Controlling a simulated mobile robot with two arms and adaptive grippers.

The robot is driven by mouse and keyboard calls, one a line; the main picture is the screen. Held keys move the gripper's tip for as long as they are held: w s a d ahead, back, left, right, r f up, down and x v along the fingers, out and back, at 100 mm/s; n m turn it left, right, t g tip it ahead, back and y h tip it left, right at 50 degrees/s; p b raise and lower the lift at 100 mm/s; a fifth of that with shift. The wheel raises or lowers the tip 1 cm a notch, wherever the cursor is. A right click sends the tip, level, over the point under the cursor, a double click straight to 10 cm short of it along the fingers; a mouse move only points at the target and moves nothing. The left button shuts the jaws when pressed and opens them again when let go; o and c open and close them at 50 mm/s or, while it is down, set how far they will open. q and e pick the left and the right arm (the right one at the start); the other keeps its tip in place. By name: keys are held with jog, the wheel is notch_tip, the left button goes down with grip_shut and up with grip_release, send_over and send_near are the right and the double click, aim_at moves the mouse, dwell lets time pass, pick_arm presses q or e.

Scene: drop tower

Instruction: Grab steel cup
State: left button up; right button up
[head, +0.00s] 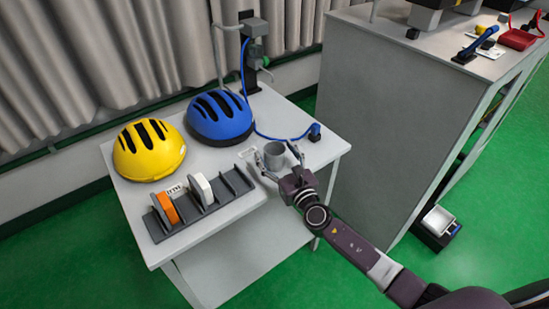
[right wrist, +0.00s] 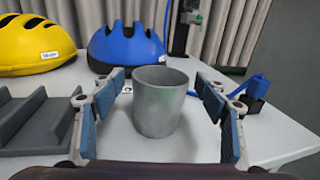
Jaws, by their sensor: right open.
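The steel cup (head: 275,155) is a plain grey cylinder standing upright on the white table (head: 137,206), near its right side. In the right wrist view the cup (right wrist: 160,103) stands in the middle, its open top facing up. My right gripper (head: 277,159) is open, with one finger on each side of the cup. In the right wrist view the fingers of my right gripper (right wrist: 160,98) show clear gaps to the cup on both sides. My left gripper is in neither view.
A blue helmet (head: 220,118) and a yellow helmet (head: 148,150) lie behind and left. A dark slotted rack (head: 222,196) holds an orange disc (head: 168,208) and a white disc (head: 201,189). A blue cable plug (head: 314,132) lies right of the cup. A grey cabinet (head: 385,110) stands to the right.

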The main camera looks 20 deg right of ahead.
jog(key=shift+w, duration=0.15)
jog(key=c, duration=1.3)
jog(key=shift+o, duration=0.2)
